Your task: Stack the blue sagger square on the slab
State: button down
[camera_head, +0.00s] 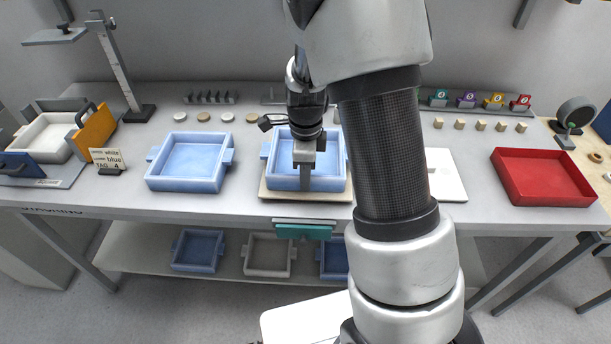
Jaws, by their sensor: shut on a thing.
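A blue sagger (276,176), an open square tray with side lugs, is over the cream slab (334,196) at the middle of the bench. It looks roughly square to the slab, whose rim shows at the front and sides. Whether it rests on the slab or hangs just above it I cannot tell. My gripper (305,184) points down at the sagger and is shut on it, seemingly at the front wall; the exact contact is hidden. A second blue sagger (188,187) stands on the bench to the left. My arm hides the right part of the middle area.
A card (107,159) reads "white", "blue", "TAG 4". A red tray (543,178) and a white plate (446,176) are to the right. More saggers lie on the lower shelf (140,245).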

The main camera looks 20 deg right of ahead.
jog(key=shift+w, duration=0.1)
jog(key=c, duration=1.8)
grip_release()
jog(key=shift+o, duration=0.4)
notch_tip(320, 180, up, 18)
jog(key=p, duration=0.2)
jog(key=shift+f, duration=0.25)
